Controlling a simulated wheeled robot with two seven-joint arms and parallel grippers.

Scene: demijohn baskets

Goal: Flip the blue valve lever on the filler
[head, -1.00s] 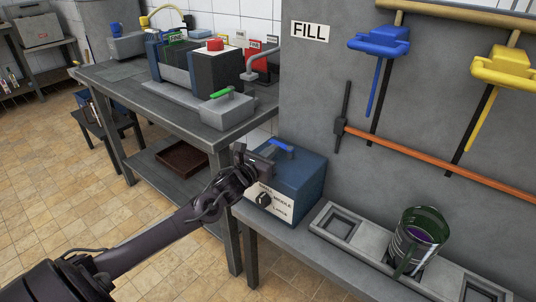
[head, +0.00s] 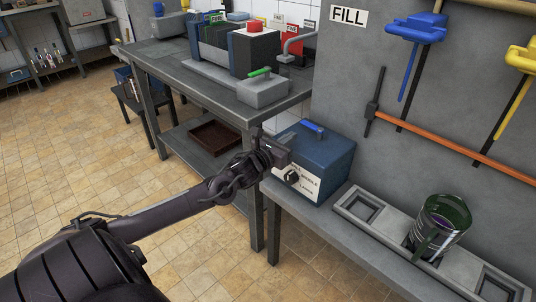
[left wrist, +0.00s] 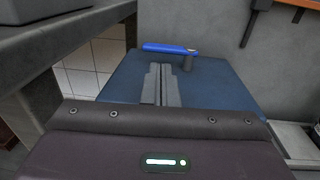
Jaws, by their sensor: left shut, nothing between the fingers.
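The filler is a blue box (head: 326,152) with a white front panel and a black knob, standing on the grey bench. Its blue valve lever (head: 312,128) lies on top. In the left wrist view the lever (left wrist: 168,48) runs left from a short post at its right end, across the far part of the box top (left wrist: 215,80). My left gripper (head: 284,148) is at the box's left side, lower than the lever in the picture. Its fingers (left wrist: 161,84) are shut and empty, pointing toward the lever, with a visible gap. My right gripper is not in view.
A grey box with a green lever (head: 262,88) stands on the table behind. An orange bar (head: 430,140) and hanging blue and yellow tools line the wall.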

